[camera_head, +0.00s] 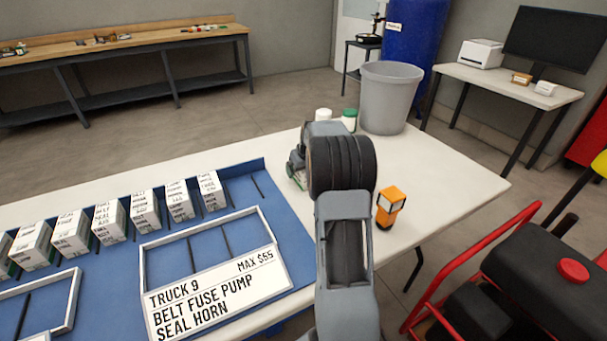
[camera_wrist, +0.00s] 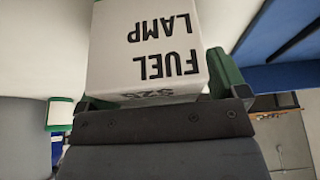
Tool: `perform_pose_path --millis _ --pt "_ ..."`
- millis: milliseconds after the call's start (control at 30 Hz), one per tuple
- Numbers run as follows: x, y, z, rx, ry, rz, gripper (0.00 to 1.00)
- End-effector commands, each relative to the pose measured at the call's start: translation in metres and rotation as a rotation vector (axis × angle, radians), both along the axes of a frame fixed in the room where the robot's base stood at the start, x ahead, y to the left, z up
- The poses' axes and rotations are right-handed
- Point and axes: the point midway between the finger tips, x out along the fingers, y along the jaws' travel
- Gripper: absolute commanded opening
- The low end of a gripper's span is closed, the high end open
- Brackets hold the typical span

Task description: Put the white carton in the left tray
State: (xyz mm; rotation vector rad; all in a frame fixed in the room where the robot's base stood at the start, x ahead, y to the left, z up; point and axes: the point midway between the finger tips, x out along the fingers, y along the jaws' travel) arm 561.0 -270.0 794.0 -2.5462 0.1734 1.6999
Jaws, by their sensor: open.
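A white carton (camera_wrist: 150,55) printed FUEL LAMP, upside down in the wrist view, fills the space in front of my gripper (camera_wrist: 165,98). My gripper is open, with the carton between or right at its jaws; I cannot tell whether they touch it. In the head view my gripper (camera_head: 298,168) is mostly hidden behind my wrist, over the white table right of the blue mat, and the carton cannot be made out clearly there. The left tray (camera_head: 72,300), a white-rimmed frame, lies at the lower left of the mat, cut off by the picture edge.
A second tray (camera_head: 146,270) carries a TRUCK 9 sign (camera_head: 215,295). A row of labelled cartons (camera_head: 110,222) stands behind the trays. An orange object (camera_head: 390,205), a green-capped jar (camera_head: 349,120) and a grey bin (camera_head: 388,98) stand near my arm.

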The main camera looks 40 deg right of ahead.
Motion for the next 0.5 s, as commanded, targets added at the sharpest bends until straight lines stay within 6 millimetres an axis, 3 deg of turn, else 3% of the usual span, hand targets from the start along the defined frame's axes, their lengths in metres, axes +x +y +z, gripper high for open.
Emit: perform_pose_path --millis 500 --pt "-0.0003 0.0000 -0.0044 0.000 0.001 0.000 0.92"
